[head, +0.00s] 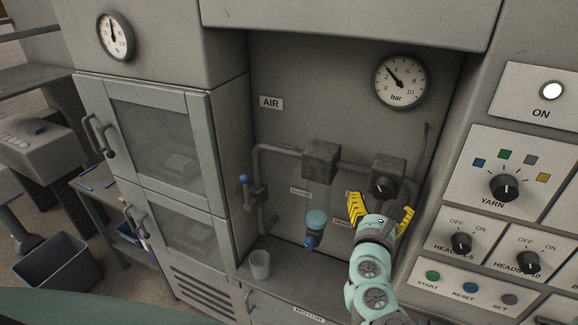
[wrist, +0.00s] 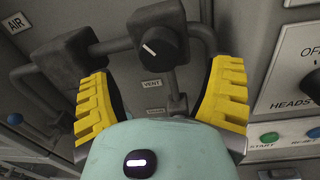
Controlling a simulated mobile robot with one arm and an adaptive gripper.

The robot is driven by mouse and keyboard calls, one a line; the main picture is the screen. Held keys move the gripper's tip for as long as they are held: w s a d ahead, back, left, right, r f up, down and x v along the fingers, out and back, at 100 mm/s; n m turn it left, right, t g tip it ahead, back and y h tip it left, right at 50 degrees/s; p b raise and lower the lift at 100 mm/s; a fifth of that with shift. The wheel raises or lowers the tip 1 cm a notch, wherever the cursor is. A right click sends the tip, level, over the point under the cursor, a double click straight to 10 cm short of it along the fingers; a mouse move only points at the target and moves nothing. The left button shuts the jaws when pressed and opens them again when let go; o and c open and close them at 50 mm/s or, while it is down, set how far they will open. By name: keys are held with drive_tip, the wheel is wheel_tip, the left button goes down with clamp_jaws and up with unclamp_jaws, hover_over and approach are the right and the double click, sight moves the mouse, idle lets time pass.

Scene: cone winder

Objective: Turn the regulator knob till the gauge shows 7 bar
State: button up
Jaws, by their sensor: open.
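The regulator knob (head: 381,187) is a round black knob on the front of a dark grey block on the air pipe. It also shows in the wrist view (wrist: 160,46), its white line slanting to the upper left. The bar gauge (head: 400,80) is a round white dial above it; its needle points up and left, at roughly 3. My gripper (head: 381,206) is open, its yellow fingers spread below the knob and to both sides. In the wrist view my gripper (wrist: 161,72) frames the knob from below, with no visible contact.
A second grey block (head: 320,162) sits on the pipe to the left. At right is the switch panel (head: 483,166) with a yarn selector and several buttons.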

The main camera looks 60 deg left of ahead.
sight(382, 196)
drive_tip(key=p+x, duration=0.1)
drive_tip(key=x, duration=0.2)
drive_tip(key=shift+w+a+r, duration=0.1)
drive_tip(key=shift+w, duration=0.05)
drive_tip(key=shift+w+a, duration=0.2)
drive_tip(key=shift+w, duration=0.15)
drive_tip(key=shift+c, duration=0.5)
drive_tip(key=c, duration=1.1)
drive_tip(key=shift+f, duration=0.25)
